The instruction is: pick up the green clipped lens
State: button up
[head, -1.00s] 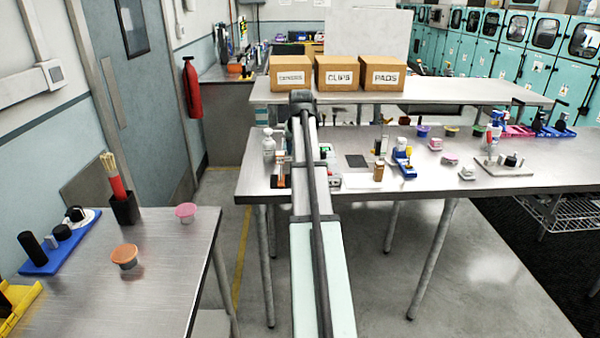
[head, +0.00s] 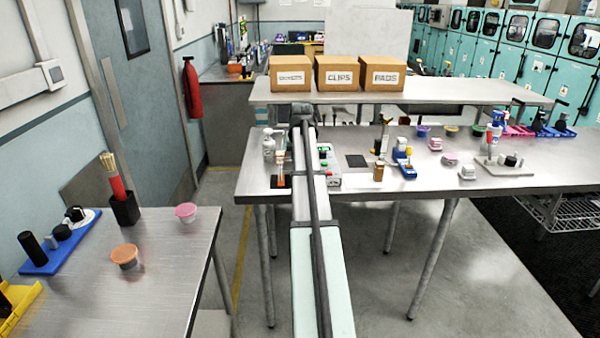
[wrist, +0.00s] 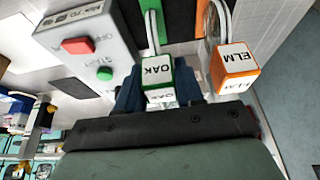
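In the wrist view, a small block (wrist: 157,76) marked OAK, with green edges, sits between the blue fingers of my gripper (wrist: 160,95). In the head view my arm hides my gripper and the green piece; an orange piece (head: 281,181) shows left of the arm.
A grey box with a red and a green button (wrist: 85,45) stands close to the left of my fingers. It also shows in the head view (head: 328,165). A white bottle (head: 268,148) stands left of my arm. Several small items stand farther right on the bench (head: 400,187).

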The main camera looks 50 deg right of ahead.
grip_shut()
